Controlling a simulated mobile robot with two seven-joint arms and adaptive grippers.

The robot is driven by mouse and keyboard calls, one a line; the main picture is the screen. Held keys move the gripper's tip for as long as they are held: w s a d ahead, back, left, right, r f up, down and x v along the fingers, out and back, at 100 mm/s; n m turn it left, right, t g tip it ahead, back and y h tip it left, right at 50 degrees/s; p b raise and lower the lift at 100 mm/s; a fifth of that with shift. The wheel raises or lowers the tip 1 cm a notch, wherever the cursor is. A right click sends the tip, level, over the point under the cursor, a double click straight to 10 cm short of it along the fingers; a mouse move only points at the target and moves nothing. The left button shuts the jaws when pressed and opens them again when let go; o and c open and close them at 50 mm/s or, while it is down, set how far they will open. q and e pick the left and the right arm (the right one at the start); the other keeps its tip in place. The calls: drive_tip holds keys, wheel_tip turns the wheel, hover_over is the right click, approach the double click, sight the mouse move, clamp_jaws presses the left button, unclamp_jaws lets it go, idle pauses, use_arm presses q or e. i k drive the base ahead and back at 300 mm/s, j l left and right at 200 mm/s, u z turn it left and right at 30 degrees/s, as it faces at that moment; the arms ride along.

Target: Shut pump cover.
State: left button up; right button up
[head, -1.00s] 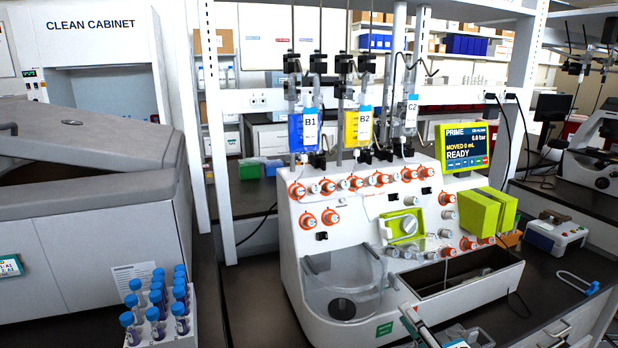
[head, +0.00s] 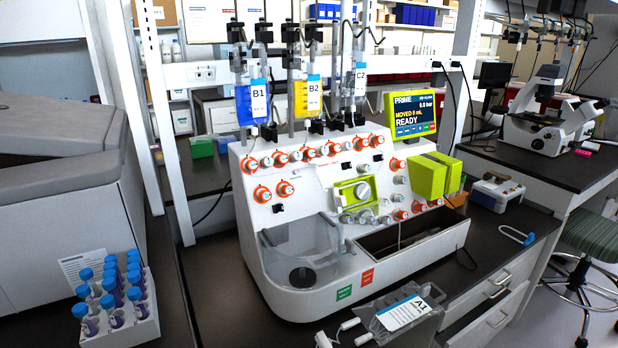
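The pump (head: 355,193) is on the front of the white cell processor (head: 257,225), below the rows of orange-ringed valves. It has a lime-green frame around a pale round knob. I cannot tell from this distance which part is its cover, or whether that cover is open. Neither of my grippers is in view.
A clear bag labelled A1 (head: 403,309) with white tube ends is at the machine's front. A rack of blue-capped tubes (head: 147,326) stands at left. Bags B1 (head: 259,100), B2 (head: 314,95) and C2 (head: 360,83) hang above. The screen (head: 411,113) reads READY.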

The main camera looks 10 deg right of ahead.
sight(373, 210)
drive_tip(key=k+l, duration=0.15)
drive_tip(key=l, duration=0.25)
drive_tip(key=k+l, duration=0.1)
drive_tip(key=l, duration=0.3)
drive_tip(key=k+l+u, duration=0.1)
drive_tip(key=l, duration=0.3)
drive_tip(key=k+l, duration=0.2)
drive_tip(key=l, duration=0.2)
drive_tip(key=k+l, duration=0.15)
drive_tip(key=l, duration=0.25)
drive_tip(key=i+u, duration=0.05)
